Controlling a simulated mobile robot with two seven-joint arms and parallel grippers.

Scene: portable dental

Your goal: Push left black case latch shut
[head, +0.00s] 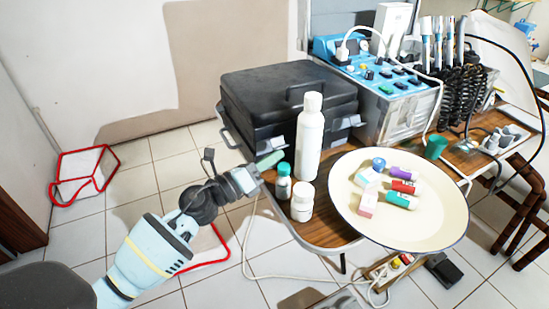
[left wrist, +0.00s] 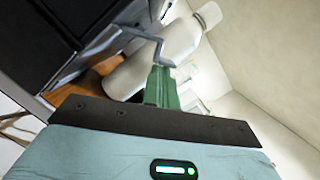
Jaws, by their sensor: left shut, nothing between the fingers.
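The black case (head: 262,85) stands closed on the small brown table. A grey latch (head: 345,122) sits at the right of its front face. The left latch area is close to my left gripper (head: 271,159) and is mostly hidden in the head view. In the left wrist view, a bent grey metal piece (left wrist: 140,33), seemingly the left latch, sticks out from the dark case wall (left wrist: 62,45). My left gripper's green fingers (left wrist: 160,85) are shut and empty just below this piece; I cannot tell whether they touch it. My right gripper is not in view.
A tall white bottle (head: 310,140) stands before the case, with a teal-capped bottle (head: 283,183) and a small white bottle (head: 302,201) near my gripper. A cream tray (head: 430,225) with small containers is at right. A blue control unit (head: 385,85) stands behind.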

